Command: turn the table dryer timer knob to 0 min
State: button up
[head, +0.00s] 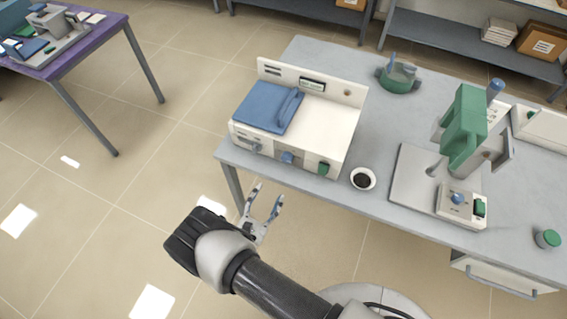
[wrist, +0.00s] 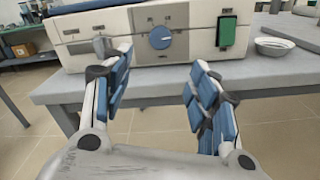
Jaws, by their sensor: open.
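The table dryer (head: 327,121) is a white box with a blue lid, standing at the left front of the grey table in the head view. In the wrist view the blue knob (wrist: 160,38) faces me between and beyond the fingers. Which knob is the timer I cannot tell; the markings are too small. My gripper (head: 266,198) is open and empty, in front of the dryer's panel and apart from it.
A green-and-white device (head: 466,130) stands farther right on the table (head: 385,224). A green round container (head: 398,78) is behind. The floor in front of the dryer is clear.

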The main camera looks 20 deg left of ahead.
aim_at(286, 161)
jog(key=w, duration=0.9)
jog(key=w+d+b, duration=0.1)
jog(key=w, duration=0.4)
jog(key=shift+s, duration=0.1)
jog(key=c, duration=1.1)
